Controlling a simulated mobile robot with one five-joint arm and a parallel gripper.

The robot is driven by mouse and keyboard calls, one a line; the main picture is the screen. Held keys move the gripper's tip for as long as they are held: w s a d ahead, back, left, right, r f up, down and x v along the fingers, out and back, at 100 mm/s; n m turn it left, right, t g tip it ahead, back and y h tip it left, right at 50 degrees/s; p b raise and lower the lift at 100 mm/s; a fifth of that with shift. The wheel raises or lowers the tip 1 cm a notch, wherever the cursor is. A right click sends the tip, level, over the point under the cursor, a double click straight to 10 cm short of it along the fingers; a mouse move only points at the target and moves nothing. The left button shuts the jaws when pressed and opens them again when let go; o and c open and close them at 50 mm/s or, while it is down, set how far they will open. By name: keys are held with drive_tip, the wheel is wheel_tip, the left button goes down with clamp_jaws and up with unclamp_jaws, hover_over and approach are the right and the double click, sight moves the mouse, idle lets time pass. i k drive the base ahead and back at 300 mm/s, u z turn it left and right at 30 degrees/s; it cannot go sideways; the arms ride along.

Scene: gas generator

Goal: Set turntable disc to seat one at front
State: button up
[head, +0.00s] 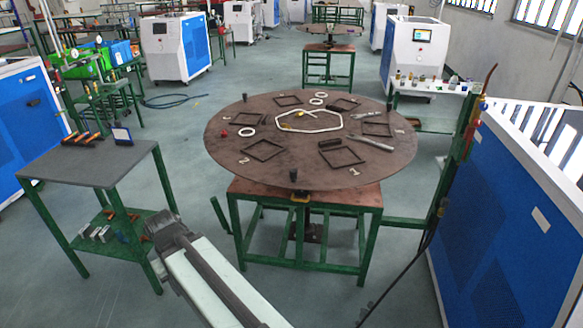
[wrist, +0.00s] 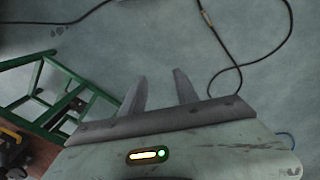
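The brown round turntable disc (head: 298,152) lies flat on a green stand at the centre of the head view. Several dark square seat frames sit around it. The seat marked 1 (head: 341,157) is at the front right, and the seat marked 2 (head: 262,151) is at the front left.
A grey-topped side table (head: 90,165) with tools stands at the left. The green stand (head: 305,240) carries the disc. A blue and white cabinet (head: 500,200) and a gas torch post (head: 470,135) are at the right. The wrist view shows floor, a black cable (wrist: 225,65) and green legs (wrist: 60,95).

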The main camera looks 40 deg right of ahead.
sight(316, 154)
drive_tip(key=i, duration=0.85)
drive_tip(key=u, duration=0.05)
